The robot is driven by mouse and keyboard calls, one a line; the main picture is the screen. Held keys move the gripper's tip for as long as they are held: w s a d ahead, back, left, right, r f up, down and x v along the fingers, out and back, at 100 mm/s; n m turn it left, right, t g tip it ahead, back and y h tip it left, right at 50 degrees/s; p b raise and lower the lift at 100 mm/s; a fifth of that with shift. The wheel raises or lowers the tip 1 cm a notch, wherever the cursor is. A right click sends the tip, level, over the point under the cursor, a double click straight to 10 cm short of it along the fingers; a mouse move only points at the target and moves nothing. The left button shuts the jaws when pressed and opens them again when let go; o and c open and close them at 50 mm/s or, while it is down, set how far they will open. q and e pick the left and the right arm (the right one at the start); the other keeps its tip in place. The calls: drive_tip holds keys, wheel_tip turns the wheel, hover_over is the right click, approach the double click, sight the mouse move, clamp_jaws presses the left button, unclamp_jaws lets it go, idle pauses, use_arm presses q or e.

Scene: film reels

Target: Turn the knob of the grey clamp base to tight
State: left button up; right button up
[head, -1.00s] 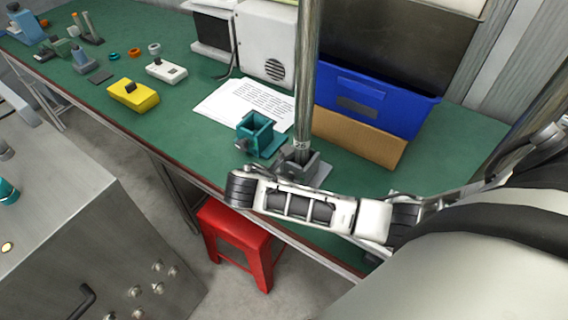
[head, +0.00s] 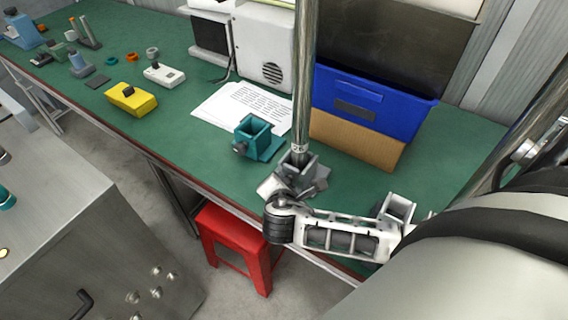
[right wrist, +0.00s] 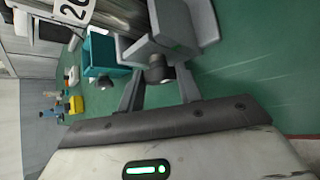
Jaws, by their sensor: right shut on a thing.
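The grey clamp base (head: 312,172) stands near the front edge of the green bench, with a tall metal pole (head: 303,80) upright in its socket. In the right wrist view the grey clamp base (right wrist: 195,20) is close ahead, with its dark knob (right wrist: 160,73) facing me. My right gripper (right wrist: 159,88) is shut on this knob, one finger on each side. In the head view my right gripper (head: 272,187) is at the clamp's front left, partly hidden by my wrist. Which way the knob is turned cannot be told. My left gripper is not in view.
A teal clamp base (head: 256,138) stands just left of the grey one. A blue bin (head: 372,105) on a cardboard box (head: 355,140) is behind right. Paper sheets (head: 235,108) lie behind. A red stool (head: 235,240) is below the bench edge.

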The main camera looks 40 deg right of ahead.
drive_tip(key=shift+s+f+m+t+b, duration=0.2)
drive_tip(key=shift+f+m+t+b, duration=0.15)
drive_tip(key=shift+m+t+b, duration=0.6)
drive_tip(key=shift+t, duration=0.45)
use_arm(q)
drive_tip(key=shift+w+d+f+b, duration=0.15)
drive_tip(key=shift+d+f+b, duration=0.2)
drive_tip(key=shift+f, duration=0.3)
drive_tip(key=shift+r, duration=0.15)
use_arm(e)
drive_tip(key=shift+r+t+y, duration=0.1)
drive_tip(key=shift+t+y, duration=0.2)
drive_tip(key=o, duration=0.9)
drive_tip(key=shift+c, duration=0.2)
drive_tip(key=shift+o, duration=0.7)
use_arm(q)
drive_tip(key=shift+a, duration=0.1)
